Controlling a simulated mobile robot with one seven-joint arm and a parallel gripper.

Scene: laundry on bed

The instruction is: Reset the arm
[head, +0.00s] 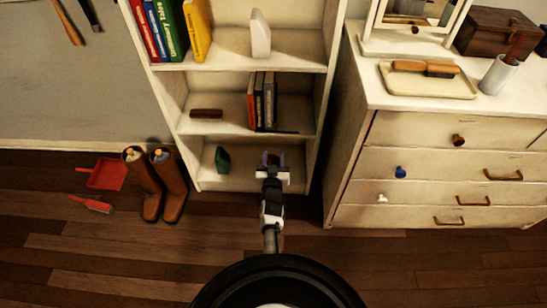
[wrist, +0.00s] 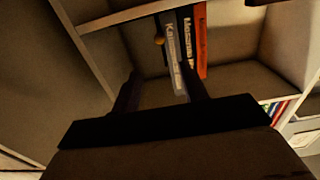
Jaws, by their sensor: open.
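My gripper (head: 272,160) is at the end of my arm, which reaches forward to the lowest compartment of the white bookshelf (head: 326,98). Its jaws are open. In the wrist view my gripper (wrist: 158,78) shows as two dark, spread fingers with books visible behind and beyond them. I see nothing held between the fingers, though that view is dark.
Several books (head: 262,102) stand on the middle shelf, beside a brown object (head: 206,114). A green object (head: 222,159) sits at the bottom left. Brown boots (head: 168,185) and a red dustpan (head: 105,174) are on the floor. A white dresser (head: 420,165) stands right.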

